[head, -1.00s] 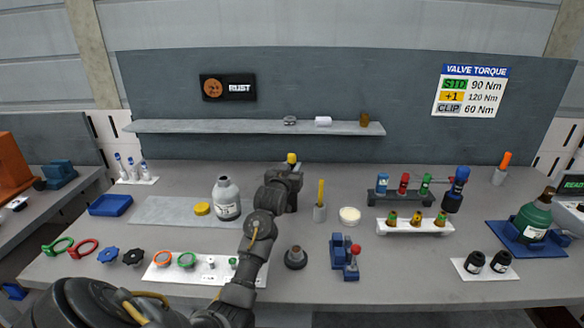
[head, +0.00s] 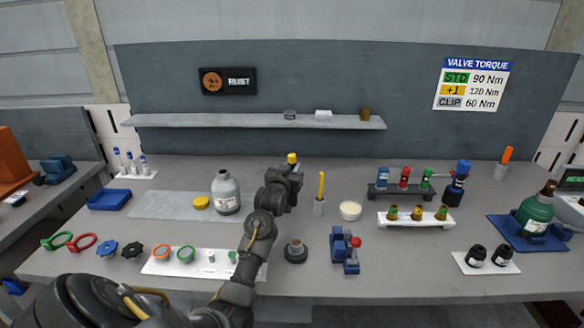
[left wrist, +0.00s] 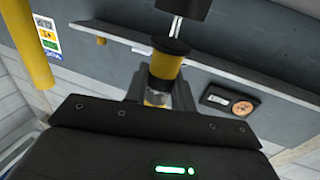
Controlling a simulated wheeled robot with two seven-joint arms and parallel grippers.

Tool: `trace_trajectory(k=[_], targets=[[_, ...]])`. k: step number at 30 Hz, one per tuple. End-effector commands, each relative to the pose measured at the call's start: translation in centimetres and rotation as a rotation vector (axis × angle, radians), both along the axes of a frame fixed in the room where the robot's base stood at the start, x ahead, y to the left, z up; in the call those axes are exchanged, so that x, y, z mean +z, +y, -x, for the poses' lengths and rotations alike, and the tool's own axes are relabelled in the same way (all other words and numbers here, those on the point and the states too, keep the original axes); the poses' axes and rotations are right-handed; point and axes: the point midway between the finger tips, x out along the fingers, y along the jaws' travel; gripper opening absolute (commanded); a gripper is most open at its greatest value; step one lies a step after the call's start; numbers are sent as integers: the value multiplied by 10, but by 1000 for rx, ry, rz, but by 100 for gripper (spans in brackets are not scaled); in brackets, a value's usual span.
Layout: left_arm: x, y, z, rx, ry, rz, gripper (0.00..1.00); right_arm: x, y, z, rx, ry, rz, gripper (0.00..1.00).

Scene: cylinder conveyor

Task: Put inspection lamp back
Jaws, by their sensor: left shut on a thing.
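My left gripper (head: 290,174) is shut on a yellow and black thing, which I take to be the inspection lamp (head: 292,158). In the head view only its yellow end shows above my gripper, over the middle of the bench. In the left wrist view the lamp (left wrist: 167,66) sits between my fingers (left wrist: 160,98), with yellow parts and a black collar. Beyond it are a thin silver rod and a black block (left wrist: 182,9); I cannot tell whether they belong to the lamp. My gripper hides the lamp's lower part in the head view. My right gripper is not in view.
A grey cup (head: 319,207) with a yellow stick stands just right of my gripper. A grey bottle (head: 226,195) stands to its left. A white dish (head: 350,210) and a dark round base (head: 296,251) are close by. A shelf (head: 250,125) runs along the back wall.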

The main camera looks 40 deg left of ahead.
Motion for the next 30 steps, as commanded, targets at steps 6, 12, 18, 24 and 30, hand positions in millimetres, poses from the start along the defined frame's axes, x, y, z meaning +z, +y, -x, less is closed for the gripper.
trace_trajectory(k=[6,12,18,24,30], targets=[[-6,0,0,0,-1,0,0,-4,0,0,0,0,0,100],[-11,0,0,0,-1,0,0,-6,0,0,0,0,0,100],[-16,0,0,0,-1,0,0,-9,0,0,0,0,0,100],[-21,0,0,0,-1,0,0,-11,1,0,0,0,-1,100],[-20,0,0,0,-1,0,46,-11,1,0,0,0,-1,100]])
